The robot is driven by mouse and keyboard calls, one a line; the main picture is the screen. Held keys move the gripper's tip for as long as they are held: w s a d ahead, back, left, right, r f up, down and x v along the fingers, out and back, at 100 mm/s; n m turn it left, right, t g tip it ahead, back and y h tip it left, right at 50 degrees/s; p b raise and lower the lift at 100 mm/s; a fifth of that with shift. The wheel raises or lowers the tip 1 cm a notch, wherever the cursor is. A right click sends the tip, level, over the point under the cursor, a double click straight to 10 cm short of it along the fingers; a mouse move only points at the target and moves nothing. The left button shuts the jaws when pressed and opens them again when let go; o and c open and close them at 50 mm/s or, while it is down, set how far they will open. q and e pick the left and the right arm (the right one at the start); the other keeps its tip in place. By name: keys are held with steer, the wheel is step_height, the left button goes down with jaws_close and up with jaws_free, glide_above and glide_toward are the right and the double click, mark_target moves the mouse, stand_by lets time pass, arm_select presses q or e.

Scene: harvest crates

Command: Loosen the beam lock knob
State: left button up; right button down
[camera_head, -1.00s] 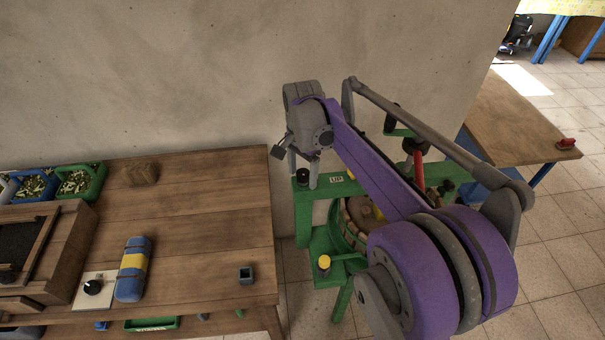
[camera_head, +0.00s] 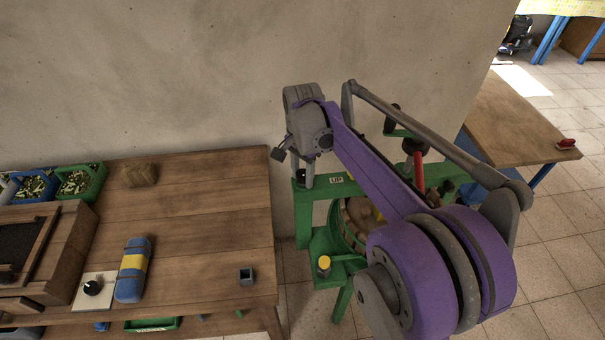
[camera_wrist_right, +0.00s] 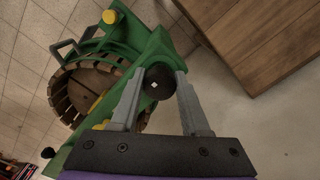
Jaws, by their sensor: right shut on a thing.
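The beam lock knob is a dark round knob (camera_wrist_right: 158,82) with a small white mark on top, at the end of the green press beam (camera_wrist_right: 125,65). In the head view the knob (camera_head: 300,175) is at the beam's left end, partly hidden by my fingers. My right gripper (camera_head: 306,178) comes down over it from above. In the right wrist view my right gripper (camera_wrist_right: 157,90) has one grey finger on each side of the knob and is shut on it. My left gripper is in neither view.
The slatted wooden basket (camera_head: 350,225) of the press sits below the beam. A wooden workbench (camera_head: 200,230) with crates (camera_head: 97,188) is at the left. A plain wall (camera_head: 180,70) rises close behind.

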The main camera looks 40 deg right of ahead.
steer(key=shift+n, duration=0.3)
steer(key=n, duration=0.9)
steer(key=shift+s, duration=0.1)
steer(key=n, duration=0.4)
steer(key=shift+n, duration=0.3)
steer(key=shift+n+b, duration=0.3)
steer(key=shift+n, duration=1.8)
steer(key=shift+f, duration=0.1)
steer(key=shift+c, duration=1.9)
jaws_free()
steer(key=shift+d, duration=0.1)
